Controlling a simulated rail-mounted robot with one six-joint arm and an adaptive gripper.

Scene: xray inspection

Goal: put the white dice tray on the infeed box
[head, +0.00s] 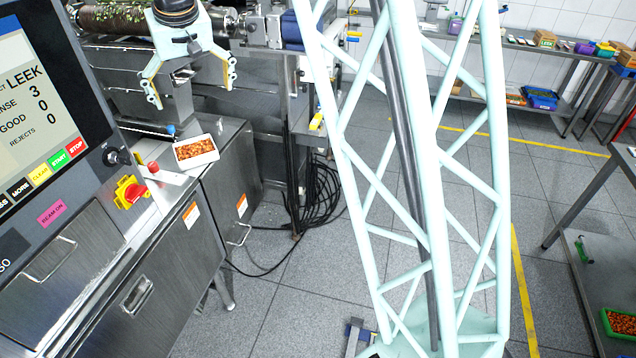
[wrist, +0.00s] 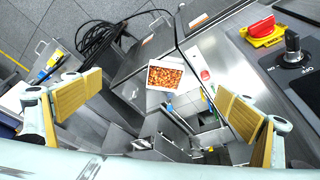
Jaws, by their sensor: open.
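The white dice tray (head: 203,160) is filled with orange-brown cubes. It sits level on the steel top of a cabinet-like box (head: 231,136) beside the machine, near the box's left edge. I take this to be the infeed box. In the wrist view the tray (wrist: 150,76) lies beyond and between the spread fingers. My gripper (head: 193,96) is open and empty, above and behind the tray in the head view, and apart from it. The wrist view shows the wood-coloured finger pads wide apart, with nothing between them (wrist: 158,108).
The machine's control panel (head: 45,110) with a red knob (head: 131,191) is close to the tray's left. Black cables (head: 318,195) lie on the floor right of the box. A green tray (head: 620,325) stands on a lower shelf at far right.

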